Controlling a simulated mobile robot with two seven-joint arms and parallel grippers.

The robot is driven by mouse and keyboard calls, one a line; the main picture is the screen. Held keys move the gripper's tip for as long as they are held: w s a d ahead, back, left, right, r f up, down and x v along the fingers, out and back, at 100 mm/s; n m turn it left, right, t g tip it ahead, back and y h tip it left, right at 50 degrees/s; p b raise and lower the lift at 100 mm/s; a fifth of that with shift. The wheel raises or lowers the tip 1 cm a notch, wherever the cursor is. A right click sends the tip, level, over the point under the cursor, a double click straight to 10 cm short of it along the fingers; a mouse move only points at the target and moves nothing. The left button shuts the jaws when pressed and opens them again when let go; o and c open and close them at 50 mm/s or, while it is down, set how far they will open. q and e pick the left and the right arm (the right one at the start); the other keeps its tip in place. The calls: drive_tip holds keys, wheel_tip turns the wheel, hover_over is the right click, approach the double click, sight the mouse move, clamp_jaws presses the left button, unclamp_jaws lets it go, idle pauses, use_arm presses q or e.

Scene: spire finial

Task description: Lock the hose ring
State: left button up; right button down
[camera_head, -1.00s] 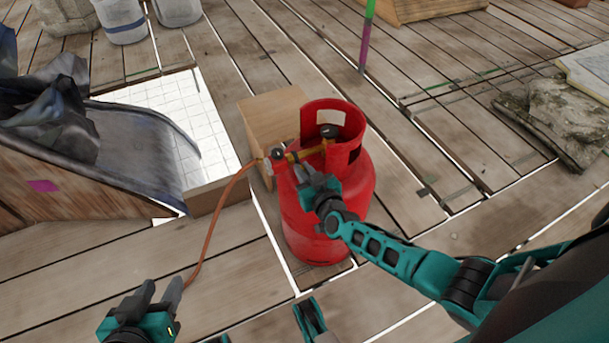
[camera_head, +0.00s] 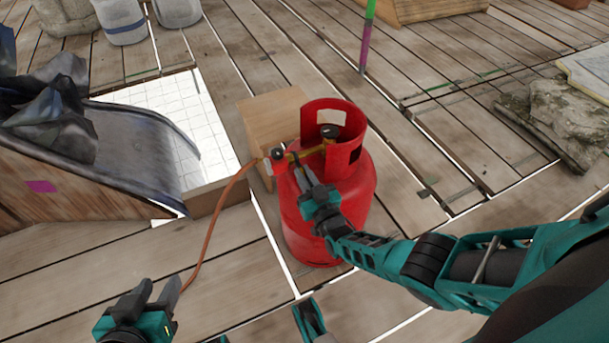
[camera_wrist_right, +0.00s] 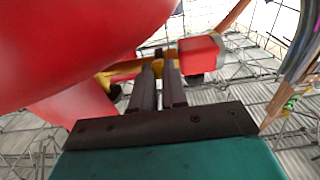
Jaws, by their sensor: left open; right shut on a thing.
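The red gas cylinder (camera_head: 335,220) stands upright on the planks. A brass fitting (camera_head: 307,151) at its collar runs left to the regulator (camera_head: 278,153), where the orange hose (camera_head: 213,217) joins. My right gripper (camera_head: 302,168) is at the brass fitting, its fingers pointing up at it. In the right wrist view my right gripper (camera_wrist_right: 160,68) is closed on a small dark ring (camera_wrist_right: 164,53) on the fitting, between the brass part (camera_wrist_right: 122,72) and a red block (camera_wrist_right: 202,52). The fingers partly hide the ring.
A wooden box (camera_head: 270,117) stands right behind the cylinder. A wooden ramp-like piece with dark sheeting (camera_head: 125,150) is at left. A green and purple pole (camera_head: 366,40) stands behind.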

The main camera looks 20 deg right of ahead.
drive_tip(key=shift+d, duration=0.15)
drive_tip(key=c, duration=1.3)
unclamp_jaws()
drive_tip(key=shift+c, duration=0.2)
use_arm(q)
drive_tip(key=shift+s+f, duration=0.15)
use_arm(e)
drive_tip(key=shift+o, duration=0.9)
drive_tip(key=shift+r+p, duration=0.55)
drive_tip(key=shift+r, duration=0.1)
use_arm(q)
wheel_tip(320, 180, up, 10)
drive_tip(key=a+p, duration=0.2)
drive_tip(key=p, duration=1.1)
drive_tip(key=shift+s+y, duration=0.4)
use_arm(e)
wheel_tip(320, 180, up, 19)
